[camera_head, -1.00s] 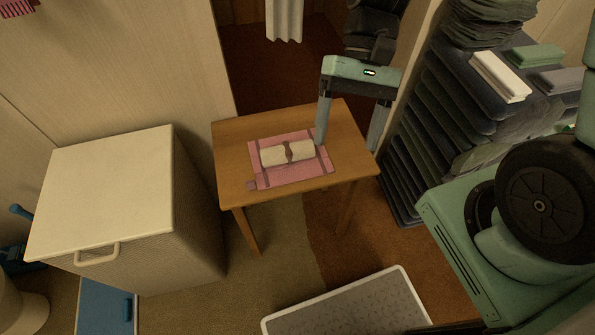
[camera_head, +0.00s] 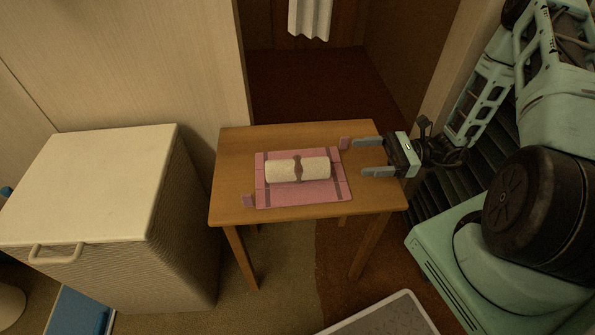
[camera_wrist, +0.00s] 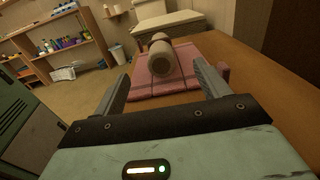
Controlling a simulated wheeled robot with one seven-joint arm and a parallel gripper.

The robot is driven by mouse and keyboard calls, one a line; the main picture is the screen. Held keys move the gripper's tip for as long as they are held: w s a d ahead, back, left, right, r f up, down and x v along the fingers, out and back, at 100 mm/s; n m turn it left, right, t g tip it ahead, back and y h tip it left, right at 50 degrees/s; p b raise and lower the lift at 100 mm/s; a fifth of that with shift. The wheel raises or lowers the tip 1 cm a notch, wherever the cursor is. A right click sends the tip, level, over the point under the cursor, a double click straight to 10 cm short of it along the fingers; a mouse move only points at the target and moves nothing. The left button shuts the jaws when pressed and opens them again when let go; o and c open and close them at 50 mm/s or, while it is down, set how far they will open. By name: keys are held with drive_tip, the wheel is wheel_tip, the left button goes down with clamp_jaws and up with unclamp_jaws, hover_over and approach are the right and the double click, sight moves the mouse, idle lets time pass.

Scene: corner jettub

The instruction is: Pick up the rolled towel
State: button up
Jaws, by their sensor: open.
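The rolled towel (camera_head: 284,170) is cream with a brown band around its middle. It lies on a pink mat (camera_head: 300,199) on a small wooden table (camera_head: 233,191). My gripper (camera_head: 362,157) is open and empty, to the right of the towel above the table's right side, fingers pointing left. In the wrist view the towel (camera_wrist: 161,62) lies end-on beyond and between the open fingertips (camera_wrist: 164,77), apart from them. The pink mat (camera_wrist: 151,86) shows beneath it.
A tall white hamper (camera_head: 95,180) stands left of the table. A wall and dark doorway are behind. A pale-rimmed mat or tray (camera_head: 385,315) lies on the floor in front. Shelves with bottles (camera_wrist: 62,42) show in the wrist view.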

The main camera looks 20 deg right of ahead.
sight(310, 161)
drive_tip(key=b+x, duration=0.1)
drive_tip(key=x, duration=1.3)
drive_tip(key=shift+s, duration=0.15)
drive_tip(key=shift+c, duration=0.3)
drive_tip(key=c, duration=1.1)
drive_tip(key=shift+o, duration=0.2)
